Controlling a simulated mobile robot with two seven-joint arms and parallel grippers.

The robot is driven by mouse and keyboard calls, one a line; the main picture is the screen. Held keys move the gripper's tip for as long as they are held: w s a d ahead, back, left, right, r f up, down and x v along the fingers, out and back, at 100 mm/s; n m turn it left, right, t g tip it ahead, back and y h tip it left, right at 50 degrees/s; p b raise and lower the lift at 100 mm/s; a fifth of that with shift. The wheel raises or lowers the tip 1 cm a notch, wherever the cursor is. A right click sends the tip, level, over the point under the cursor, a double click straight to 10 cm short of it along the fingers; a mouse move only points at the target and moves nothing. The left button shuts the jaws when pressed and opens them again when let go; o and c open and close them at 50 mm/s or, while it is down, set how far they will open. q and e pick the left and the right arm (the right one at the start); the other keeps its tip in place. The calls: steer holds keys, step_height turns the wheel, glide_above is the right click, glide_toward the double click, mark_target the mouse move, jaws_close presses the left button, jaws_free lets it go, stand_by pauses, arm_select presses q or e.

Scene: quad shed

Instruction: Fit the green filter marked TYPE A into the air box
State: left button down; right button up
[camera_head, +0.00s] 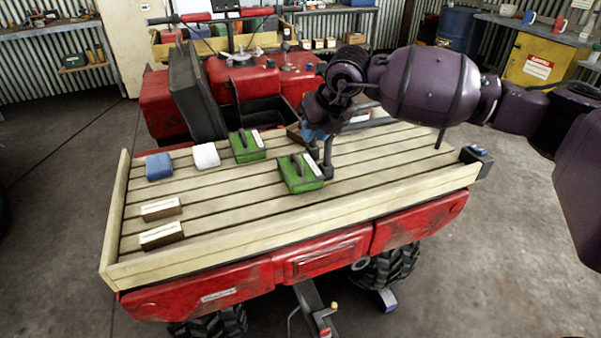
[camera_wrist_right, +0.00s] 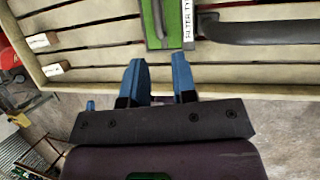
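Two green filters with dark handles and white labels lie on the slatted wooden rack in the head view: the nearer filter (camera_head: 301,175) and the farther filter (camera_head: 246,147). Their type letters are not readable there. My right gripper (camera_head: 316,134) is just above and behind the nearer one. In the right wrist view my right gripper (camera_wrist_right: 159,62) is open and empty, its blue fingers apart. A green filter (camera_wrist_right: 157,22) lies beyond the fingertips, its label partly reading "FILTER TY". An open red box with a raised dark lid (camera_head: 193,92), seemingly the air box, stands behind the rack. My left gripper is out of view.
A blue block (camera_head: 159,166), a white block (camera_head: 206,156) and two labelled brown blocks (camera_head: 161,209) (camera_head: 161,236) lie on the rack's left side. The rack (camera_head: 300,235) has a raised wooden rim. A dark bar (camera_wrist_right: 260,30) crosses the wrist view's upper right.

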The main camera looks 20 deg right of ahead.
mark_target(299, 161)
steer(key=shift+f+m, duration=0.15)
steer(key=shift+m, duration=0.15)
steer(key=x, duration=0.3)
steer(key=b+x, duration=0.1)
steer(key=x, duration=0.6)
steer(key=shift+w+a+f+b, duration=0.1)
steer(key=shift+a+f+b, duration=0.15)
steer(key=shift+a+b, duration=0.05)
steer(key=shift+c, duration=0.4)
jaws_close()
